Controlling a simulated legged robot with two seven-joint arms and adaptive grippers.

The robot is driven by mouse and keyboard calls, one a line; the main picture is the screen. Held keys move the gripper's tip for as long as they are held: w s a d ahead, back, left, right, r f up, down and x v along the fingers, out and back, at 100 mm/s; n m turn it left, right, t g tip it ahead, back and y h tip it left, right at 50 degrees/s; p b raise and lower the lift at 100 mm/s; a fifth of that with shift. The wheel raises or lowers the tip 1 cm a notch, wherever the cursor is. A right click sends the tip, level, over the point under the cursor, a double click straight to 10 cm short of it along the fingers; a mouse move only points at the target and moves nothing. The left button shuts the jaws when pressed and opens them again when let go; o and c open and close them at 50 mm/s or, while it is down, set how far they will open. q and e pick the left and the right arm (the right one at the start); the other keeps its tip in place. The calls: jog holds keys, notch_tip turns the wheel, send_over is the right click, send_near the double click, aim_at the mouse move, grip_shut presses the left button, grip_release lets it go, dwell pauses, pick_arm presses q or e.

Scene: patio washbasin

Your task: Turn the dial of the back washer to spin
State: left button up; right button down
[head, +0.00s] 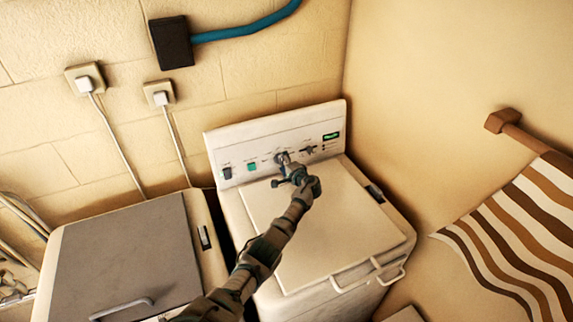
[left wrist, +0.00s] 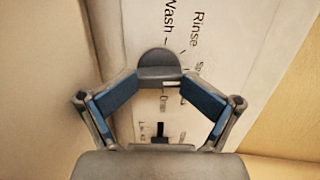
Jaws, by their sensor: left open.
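The back washer (head: 325,235) is white with a slanted control panel (head: 237,147) against the wall. My left gripper (head: 284,163) reaches the middle of that panel, in front of the dial, and partly covers it. In the left wrist view the dial (left wrist: 157,60) is a round grey knob with a raised bar, with the labels Wash, Rinse, Drain and a partly hidden "Sp…" around it. My open left gripper (left wrist: 158,84) has its blue-padded fingers on either side of the dial's bar. I cannot tell whether they touch it. My right gripper is not in view.
A second dark knob (head: 308,149) and a green display (head: 331,136) are on the panel's right, and switches on its left. A grey-lidded washer (head: 125,255) stands at left. A striped cloth (head: 520,240) hangs on a rail at right. Cords run down the wall.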

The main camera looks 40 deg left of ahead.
pick_arm(q)
jog(key=shift+s+a+f, duration=0.2)
jog(key=shift+f, duration=0.05)
jog(key=shift+w+d, duration=0.1)
jog(key=shift+d, duration=0.55)
jog(key=shift+w+r, duration=0.1)
jog(key=shift+w+a, duration=0.1)
jog(key=shift+d, duration=0.25)
jog(key=v, duration=1.1)
jog(key=shift+s+d, duration=0.2)
jog(key=shift+d, duration=0.05)
